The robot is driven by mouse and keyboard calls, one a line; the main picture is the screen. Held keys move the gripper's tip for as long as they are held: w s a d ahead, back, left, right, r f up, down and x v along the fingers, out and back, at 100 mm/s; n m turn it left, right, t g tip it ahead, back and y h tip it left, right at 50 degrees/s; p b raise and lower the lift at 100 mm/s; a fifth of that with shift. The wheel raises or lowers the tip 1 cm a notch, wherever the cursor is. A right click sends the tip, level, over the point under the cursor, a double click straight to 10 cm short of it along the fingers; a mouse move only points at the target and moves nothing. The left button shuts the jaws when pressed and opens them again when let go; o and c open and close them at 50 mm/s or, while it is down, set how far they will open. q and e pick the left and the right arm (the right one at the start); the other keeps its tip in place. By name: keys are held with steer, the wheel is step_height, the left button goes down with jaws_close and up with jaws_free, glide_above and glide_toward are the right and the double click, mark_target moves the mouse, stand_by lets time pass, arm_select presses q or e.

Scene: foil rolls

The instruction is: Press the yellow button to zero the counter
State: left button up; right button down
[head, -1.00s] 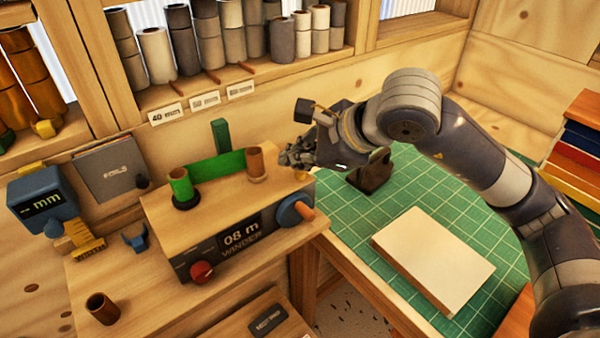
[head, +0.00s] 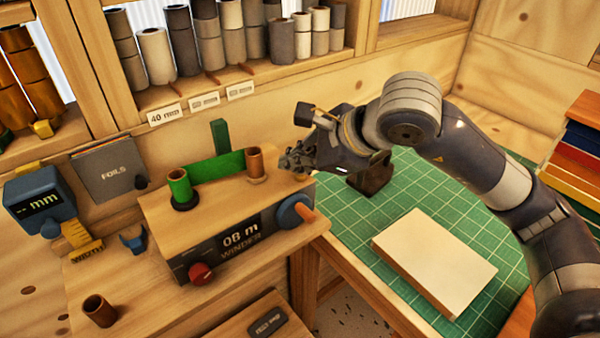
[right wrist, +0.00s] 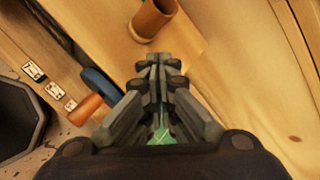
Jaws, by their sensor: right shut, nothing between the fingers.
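The winder (head: 185,247) is a wooden box with a dark front and a lit counter (head: 241,234) that reads about 08 m; the first digits are small. My right gripper (head: 290,161) is shut and empty at the right back end of the winder top, just right of the brown tube (head: 255,163). In the right wrist view its closed fingertips (right wrist: 158,62) point at the wooden top below the brown tube (right wrist: 152,18). I cannot make out the yellow button; the gripper may cover it. Whether the fingers touch anything is unclear. My left gripper is out of view.
A blue crank with an orange handle (head: 304,213) sticks out at the winder's right, and a red knob (head: 200,273) at its front. A green tube (head: 181,187) stands on top. A pale block (head: 435,260) lies on the green mat (head: 352,233).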

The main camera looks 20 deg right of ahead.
mark_target(297, 178)
steer(key=shift+f, duration=0.2)
stand_by(0.5)
steer(key=shift+r, duration=0.95)
steer(key=shift+p, duration=0.3)
step_height(297, 178, up, 5)
steer(key=p, duration=0.2)
steer(key=shift+p, duration=0.35)
